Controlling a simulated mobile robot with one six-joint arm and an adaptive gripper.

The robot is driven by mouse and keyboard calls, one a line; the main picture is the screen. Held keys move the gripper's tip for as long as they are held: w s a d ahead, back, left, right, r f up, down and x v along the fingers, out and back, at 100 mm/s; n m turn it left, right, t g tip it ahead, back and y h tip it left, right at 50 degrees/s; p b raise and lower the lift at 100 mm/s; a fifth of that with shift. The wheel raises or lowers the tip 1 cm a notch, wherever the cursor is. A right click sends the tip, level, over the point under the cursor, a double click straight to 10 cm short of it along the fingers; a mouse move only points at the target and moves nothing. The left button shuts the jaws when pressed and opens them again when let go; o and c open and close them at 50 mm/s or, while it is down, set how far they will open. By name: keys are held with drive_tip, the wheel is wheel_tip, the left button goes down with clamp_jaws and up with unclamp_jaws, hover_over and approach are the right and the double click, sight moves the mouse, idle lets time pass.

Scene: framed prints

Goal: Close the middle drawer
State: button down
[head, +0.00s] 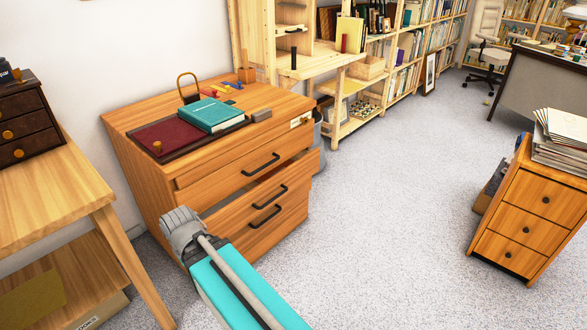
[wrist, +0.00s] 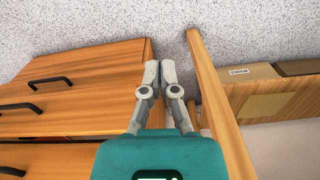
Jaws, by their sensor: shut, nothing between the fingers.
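The wooden dresser (head: 145,170) stands against the wall in the head view. Its middle drawer (head: 238,211) sticks out, with a dark gap between its front and the top drawer (head: 225,175). Its black handle (head: 270,196) sits just above the bottom drawer's handle (head: 265,215). My gripper is shut and empty, beside the right edge of the drawer fronts. In the head view my arm hides its fingers; contact cannot be told.
A table leg (wrist: 212,95) stands close right of my gripper, with a box (wrist: 250,72) beyond it. The table (head: 50,200) is left of the dresser. A teal book (head: 212,115) and a padlock lie on top. Carpet (head: 390,220) is clear to the right.

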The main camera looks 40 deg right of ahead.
drive_tip(key=shift+w+a, duration=0.15)
drive_tip(key=shift+a, duration=0.1)
drive_tip(key=w+d+m+t+y, duration=0.1)
drive_tip(key=w+d+m, duration=0.4)
drive_tip(key=d, duration=0.4)
drive_tip(key=w+d+m+t+y+b, duration=0.1)
drive_tip(key=w+d+m+t, duration=0.15)
drive_tip(key=d+m, duration=0.5)
drive_tip(key=w+d+m+t+y, duration=0.1)
drive_tip(key=w+d+m, duration=0.4)
drive_tip(key=d, duration=0.4)
drive_tip(key=s+d+r+m+t+h, duration=0.1)
drive_tip(key=s+d+r+m+t, duration=0.1)
drive_tip(key=d+m, duration=0.6)
drive_tip(key=s+d+r+m+t+h, duration=0.1)
drive_tip(key=d+m, duration=0.8)
drive_tip(key=d, duration=1.2)
drive_tip(key=shift+s+d+r+t+b, duration=0.35)
drive_tip(key=shift+s+d+r+t, duration=0.05)
drive_tip(key=shift+s+t, duration=0.4)
drive_tip(key=shift+s+m, duration=0.1)
drive_tip(key=shift+m, duration=0.15)
